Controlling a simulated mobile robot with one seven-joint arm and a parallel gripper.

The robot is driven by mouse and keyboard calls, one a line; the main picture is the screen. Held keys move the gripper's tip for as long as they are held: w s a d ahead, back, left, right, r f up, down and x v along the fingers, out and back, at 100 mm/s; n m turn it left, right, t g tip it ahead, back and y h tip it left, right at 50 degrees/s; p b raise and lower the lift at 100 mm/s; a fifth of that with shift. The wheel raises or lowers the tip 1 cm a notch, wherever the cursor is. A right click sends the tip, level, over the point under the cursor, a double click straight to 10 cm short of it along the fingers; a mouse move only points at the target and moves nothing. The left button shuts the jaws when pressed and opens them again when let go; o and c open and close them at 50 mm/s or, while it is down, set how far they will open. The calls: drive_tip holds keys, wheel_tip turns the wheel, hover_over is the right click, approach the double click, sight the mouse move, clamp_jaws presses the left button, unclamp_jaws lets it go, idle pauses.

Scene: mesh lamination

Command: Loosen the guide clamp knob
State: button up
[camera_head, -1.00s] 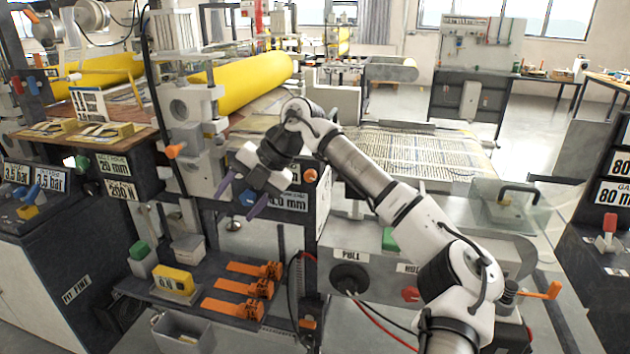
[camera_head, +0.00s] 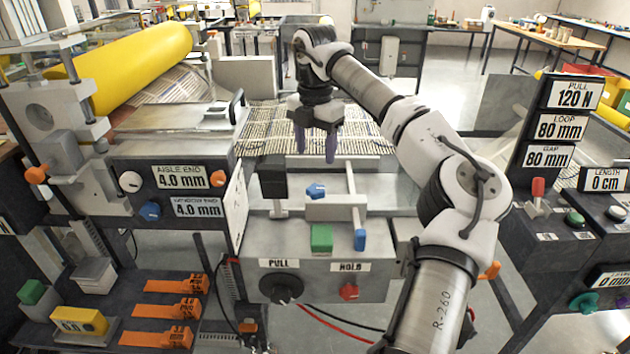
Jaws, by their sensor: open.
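My gripper (camera_head: 316,155) hangs above the machine bed with its two purple fingers pointing down, apart, with nothing visible between them. A small blue lobed knob (camera_head: 316,190) sits on the grey guide bed (camera_head: 390,190), just below the fingertips in the picture and apart from them. I take it for the guide clamp knob, though no label shows on it. A pale guide bar (camera_head: 335,210) stands in front of it, and a thin upright plate (camera_head: 351,178) is to its right. How tight the knob is cannot be seen.
A black block (camera_head: 272,177) stands left of the knob. Green (camera_head: 321,238) and blue (camera_head: 360,240) blocks are at the front, above the PULL dial (camera_head: 281,288) and red HOLD knob (camera_head: 348,292). Another blue knob (camera_head: 149,211) is on the left panel.

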sight(315, 190)
wheel_tip(315, 190, down, 10)
drive_tip(key=shift+f+p, duration=0.15)
drive_tip(key=shift+p, duration=0.65)
drive_tip(key=c, duration=1)
